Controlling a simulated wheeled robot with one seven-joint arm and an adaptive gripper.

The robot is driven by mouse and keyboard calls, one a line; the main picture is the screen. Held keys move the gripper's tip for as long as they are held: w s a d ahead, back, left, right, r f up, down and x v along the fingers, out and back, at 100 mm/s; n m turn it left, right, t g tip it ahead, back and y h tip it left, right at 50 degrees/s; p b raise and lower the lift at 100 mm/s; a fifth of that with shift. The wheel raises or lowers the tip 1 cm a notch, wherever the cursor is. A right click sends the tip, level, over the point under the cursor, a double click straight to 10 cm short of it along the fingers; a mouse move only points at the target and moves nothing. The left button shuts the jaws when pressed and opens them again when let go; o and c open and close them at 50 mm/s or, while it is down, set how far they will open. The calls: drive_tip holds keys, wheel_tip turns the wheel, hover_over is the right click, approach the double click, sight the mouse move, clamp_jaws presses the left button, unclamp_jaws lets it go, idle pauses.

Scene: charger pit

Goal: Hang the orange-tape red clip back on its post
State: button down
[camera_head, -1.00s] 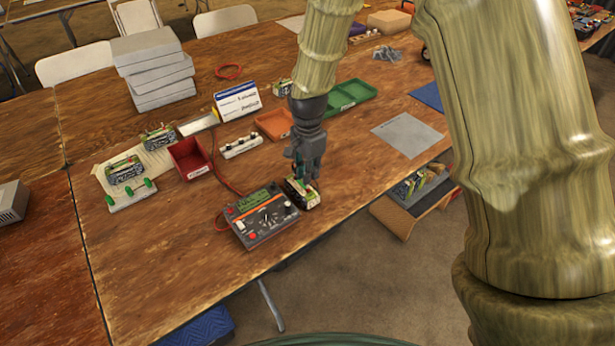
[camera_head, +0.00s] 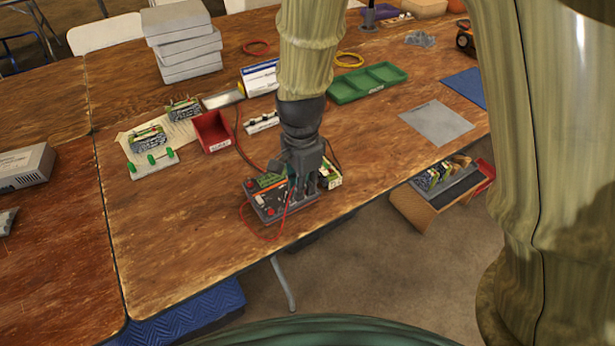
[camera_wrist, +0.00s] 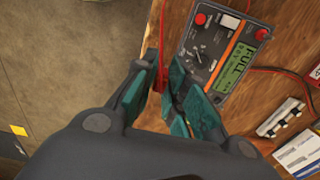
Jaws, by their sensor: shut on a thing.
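The charger (camera_head: 268,207) is a dark box near the table's front edge. In the wrist view it (camera_wrist: 215,55) shows a "FULL" display, an orange stripe and a red knob-like post (camera_wrist: 200,19). My gripper (camera_head: 303,188) is over the charger's right part in the head view. In the wrist view my gripper (camera_wrist: 161,82) is shut on a narrow red clip (camera_wrist: 160,76), beside the charger's edge. A red lead rises from the clip. Orange tape on it cannot be made out. My gripper hides part of the charger in the head view.
A battery pack (camera_head: 331,176) stands just right of the charger. A red bin (camera_head: 213,133), a white strip (camera_head: 262,123) and a green tray (camera_head: 368,84) lie farther back. A grey mat (camera_head: 436,123) lies right.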

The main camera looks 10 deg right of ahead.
idle(0.4)
wheel_tip(320, 180, up, 4)
drive_tip(key=p, duration=0.4)
drive_tip(key=shift+f, duration=0.2)
drive_tip(key=shift+a+r+p, duration=0.15)
drive_tip(key=shift+r+p, duration=0.1)
drive_tip(key=shift+p, duration=0.3)
drive_tip(key=w+a+n+p, duration=0.7)
drive_tip(key=w+a+n, duration=0.3)
drive_tip(key=n, duration=0.3)
drive_tip(key=shift+w+a+f, duration=0.3)
drive_tip(key=shift+w+a, duration=0.05)
drive_tip(key=shift+a, duration=0.5)
drive_tip(key=shift+f, duration=0.25)
drive_tip(key=shift+f+b, duration=1.4)
drive_tip(key=shift+f, duration=1.9)
drive_tip(key=shift+f+p, duration=0.2)
drive_tip(key=shift+p, duration=0.25)
drive_tip(key=c, duration=1.4)
unclamp_jaws()
